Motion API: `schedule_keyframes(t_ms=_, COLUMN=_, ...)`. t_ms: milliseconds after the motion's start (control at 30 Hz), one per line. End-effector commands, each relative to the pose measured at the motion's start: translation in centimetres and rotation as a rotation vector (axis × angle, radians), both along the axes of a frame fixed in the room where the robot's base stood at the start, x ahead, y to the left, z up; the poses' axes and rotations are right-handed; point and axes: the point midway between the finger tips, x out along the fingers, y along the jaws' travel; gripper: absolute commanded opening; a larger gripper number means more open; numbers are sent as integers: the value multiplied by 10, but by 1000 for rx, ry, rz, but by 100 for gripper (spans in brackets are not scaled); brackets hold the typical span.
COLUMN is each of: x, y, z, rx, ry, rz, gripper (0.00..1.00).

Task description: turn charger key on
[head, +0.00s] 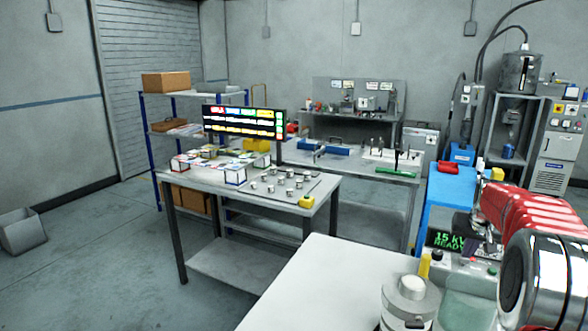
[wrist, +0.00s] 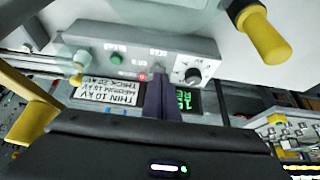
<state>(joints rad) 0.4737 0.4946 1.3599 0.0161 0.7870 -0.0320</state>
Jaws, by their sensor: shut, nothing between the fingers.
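The charger (wrist: 135,42) is a grey box with a front panel, seen upside down in the wrist view. Its panel carries a green button (wrist: 116,58), a small red light or button (wrist: 142,76) and a black round knob (wrist: 193,75). Its lit display (wrist: 185,100) is partly covered by my gripper; in the head view the display (head: 450,239) reads 15 kV READY. My gripper (wrist: 158,78) is shut and empty, with its dark fingertips at the panel between the red light and the knob. The key is not clearly visible; the fingertips may hide it, and contact cannot be told.
A yellow-handled part (wrist: 263,35) and a label card (wrist: 108,93) lie close to the charger. In the head view, a white table (head: 300,285) is mostly bare, with a metal canister (head: 410,300) near the charger. A bench (head: 200,180) with small cups stands further left.

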Motion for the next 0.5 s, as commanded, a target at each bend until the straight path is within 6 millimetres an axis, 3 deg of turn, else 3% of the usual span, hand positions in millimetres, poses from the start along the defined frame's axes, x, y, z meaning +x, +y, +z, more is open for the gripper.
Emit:
schedule_keyframes(t_ms=200, x=0, y=0, z=19, rx=0, ry=-1, rz=0, gripper=0)
schedule_keyframes(t_ms=500, x=0, y=0, z=22, rx=0, ry=0, rz=0, gripper=0)
